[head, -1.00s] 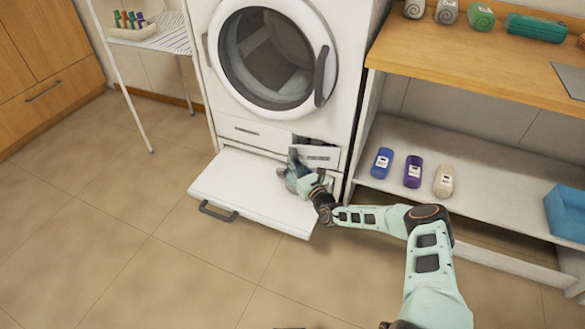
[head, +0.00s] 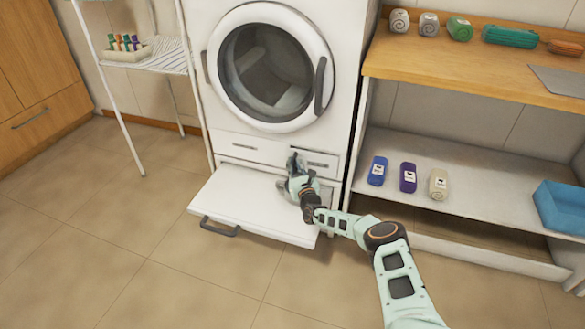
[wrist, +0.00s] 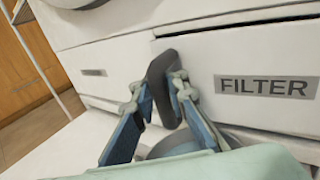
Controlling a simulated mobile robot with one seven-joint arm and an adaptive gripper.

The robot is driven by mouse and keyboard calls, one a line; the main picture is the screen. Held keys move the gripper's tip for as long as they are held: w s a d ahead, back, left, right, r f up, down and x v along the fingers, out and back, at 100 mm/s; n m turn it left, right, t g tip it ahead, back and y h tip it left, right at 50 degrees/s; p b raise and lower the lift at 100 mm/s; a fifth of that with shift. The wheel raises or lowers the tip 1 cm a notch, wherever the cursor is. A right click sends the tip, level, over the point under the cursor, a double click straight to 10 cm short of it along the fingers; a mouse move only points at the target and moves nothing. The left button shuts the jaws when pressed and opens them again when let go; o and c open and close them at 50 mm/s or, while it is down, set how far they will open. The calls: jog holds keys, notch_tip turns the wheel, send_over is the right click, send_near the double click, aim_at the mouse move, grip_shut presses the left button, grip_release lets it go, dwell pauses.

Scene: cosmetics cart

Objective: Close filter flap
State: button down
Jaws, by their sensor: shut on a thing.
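The filter flap (head: 320,161) is the small white panel at the lower right of the washer front. In the wrist view the flap (wrist: 265,60) carries a grey FILTER label, and a thin dark gap runs along its top edge. It looks nearly flush with the front; whether it is fully seated I cannot tell. My gripper (head: 297,170) is at the flap's left end. In the wrist view my gripper's fingers (wrist: 163,95) are closed around a dark grey upright handle (wrist: 163,68) at that end. The handle's lower part is partly hidden by the fingers.
A large white panel (head: 235,195) with a dark handle (head: 221,227) is folded down below the flap, under my gripper. The washer's round door (head: 314,35) is above. A shelf (head: 465,185) with bottles stands to the right. The floor in front is clear.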

jog(key=shift+w+d+h, duration=0.3)
jog(key=shift+d, duration=0.25)
jog(key=c, duration=2)
grip_release()
jog(key=shift+o, duration=0.2)
jog(key=shift+s+a, duration=0.1)
jog(key=shift+a, duration=0.05)
jog(key=shift+s+a, duration=0.15)
jog(key=v, duration=1.1)
jog(key=shift+s+d, duration=0.35)
jog(key=shift+f, duration=0.1)
